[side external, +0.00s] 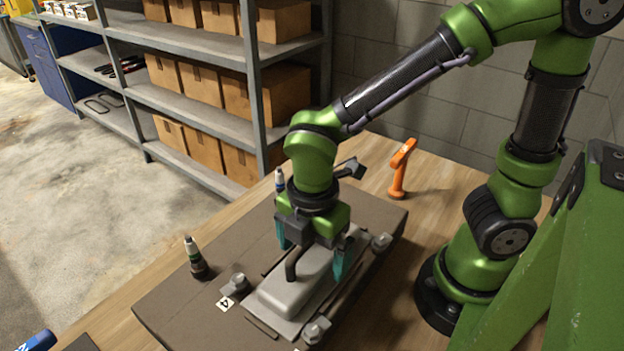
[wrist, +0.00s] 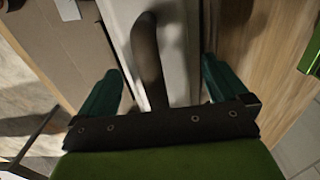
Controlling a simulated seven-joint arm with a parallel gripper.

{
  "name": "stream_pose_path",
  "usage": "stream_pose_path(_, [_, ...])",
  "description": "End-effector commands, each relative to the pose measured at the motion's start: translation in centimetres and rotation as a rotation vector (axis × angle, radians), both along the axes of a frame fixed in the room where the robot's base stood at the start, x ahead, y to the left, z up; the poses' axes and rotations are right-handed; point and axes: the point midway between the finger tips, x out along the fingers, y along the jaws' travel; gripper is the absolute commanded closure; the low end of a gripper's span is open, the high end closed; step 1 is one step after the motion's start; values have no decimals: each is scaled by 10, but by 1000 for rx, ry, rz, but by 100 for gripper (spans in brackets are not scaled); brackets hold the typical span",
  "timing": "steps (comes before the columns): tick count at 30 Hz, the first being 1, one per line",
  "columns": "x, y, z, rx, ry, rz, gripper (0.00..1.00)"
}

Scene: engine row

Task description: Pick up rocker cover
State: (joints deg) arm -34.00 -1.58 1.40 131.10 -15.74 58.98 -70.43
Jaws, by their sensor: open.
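The rocker cover (side external: 290,292) is a light grey, elongated metal cover with a dark curved pipe (side external: 291,266) standing up from it. It sits on a dark brown board on the table. My gripper (side external: 312,258) is above the far part of the cover, with its two teal fingers apart, one on each side of it. In the wrist view the fingers (wrist: 160,90) are open, with the pipe and the pale cover (wrist: 178,50) between them. I cannot tell whether either finger touches the cover. The far end of the cover is partly hidden by my gripper.
Metal posts (side external: 236,285) stand around the cover on the brown board (side external: 175,302). A dark bottle (side external: 196,260) stands at the board's left, and another bottle (side external: 279,181) behind my gripper. An orange drill-like tool (side external: 400,170) stands at the back. Shelves with boxes (side external: 190,85) are beyond the table.

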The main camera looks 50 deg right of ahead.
Motion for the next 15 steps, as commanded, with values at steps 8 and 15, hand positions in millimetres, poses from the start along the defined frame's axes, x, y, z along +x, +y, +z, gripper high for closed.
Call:
stream_pose_path(8, [0,0,1,0,0,0,21])
stream_pose_path(15, [0,0,1,0,0,0,58])
